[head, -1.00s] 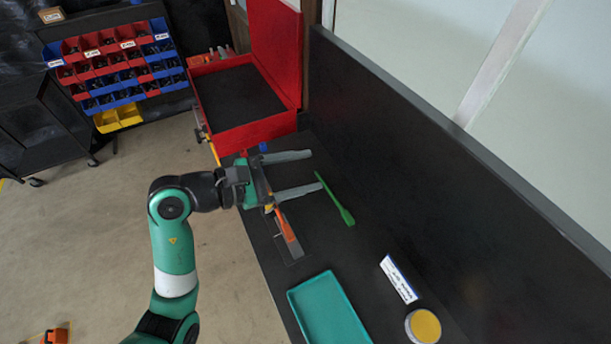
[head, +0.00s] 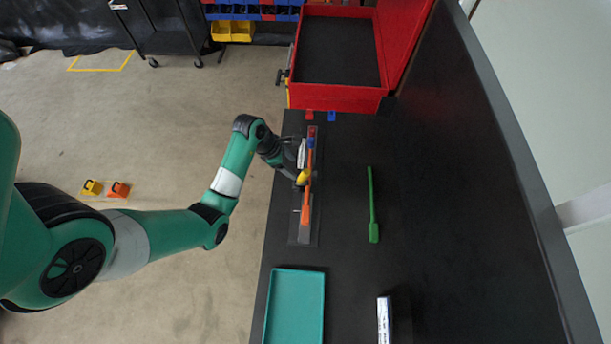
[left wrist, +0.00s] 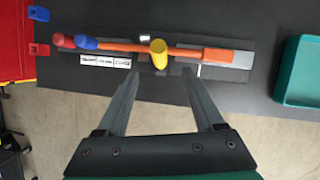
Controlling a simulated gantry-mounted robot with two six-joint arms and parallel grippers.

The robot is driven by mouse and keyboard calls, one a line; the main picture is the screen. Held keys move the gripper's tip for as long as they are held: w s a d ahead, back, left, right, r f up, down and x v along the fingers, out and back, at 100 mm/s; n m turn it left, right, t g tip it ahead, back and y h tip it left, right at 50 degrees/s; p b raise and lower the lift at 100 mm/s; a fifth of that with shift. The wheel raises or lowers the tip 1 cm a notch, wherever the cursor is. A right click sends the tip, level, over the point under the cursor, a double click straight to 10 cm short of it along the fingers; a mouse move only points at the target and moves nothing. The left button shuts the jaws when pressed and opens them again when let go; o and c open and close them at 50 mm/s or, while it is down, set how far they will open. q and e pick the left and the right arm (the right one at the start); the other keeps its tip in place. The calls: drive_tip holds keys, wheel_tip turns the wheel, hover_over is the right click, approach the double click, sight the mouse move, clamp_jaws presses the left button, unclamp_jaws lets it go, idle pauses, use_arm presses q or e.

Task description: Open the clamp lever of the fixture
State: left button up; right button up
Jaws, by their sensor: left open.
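The fixture is a long grey plate (left wrist: 238,59) on the black bench, with an orange bar (left wrist: 120,46) along it. The bar has a thicker orange part (left wrist: 216,55) at its right end in the left wrist view. A yellow cylindrical piece (left wrist: 158,53), which looks like the clamp lever, stands up over the bar's middle; it also shows in the head view (head: 303,177). My left gripper (left wrist: 160,75) is open, its two fingers apart below the yellow piece in the wrist picture, with nothing between them. In the head view the left gripper (head: 291,166) is beside the fixture, its fingertips partly hidden.
A green tool (head: 372,215) lies right of the fixture. A teal tray (head: 295,303) is at the near end of the bench, with a white label stand (head: 384,318) beside it. An open red case (head: 338,97) is at the far end. Bare bench lies between fixture and green tool.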

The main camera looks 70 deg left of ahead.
sight(301, 174)
use_arm(q)
drive_tip(key=b+x, duration=0.2)
drive_tip(key=x, duration=0.8)
drive_tip(key=shift+w+f, duration=0.1)
drive_tip(key=shift+f, duration=0.1)
clamp_jaws()
drive_tip(key=shift+r, duration=0.1)
idle(0.8)
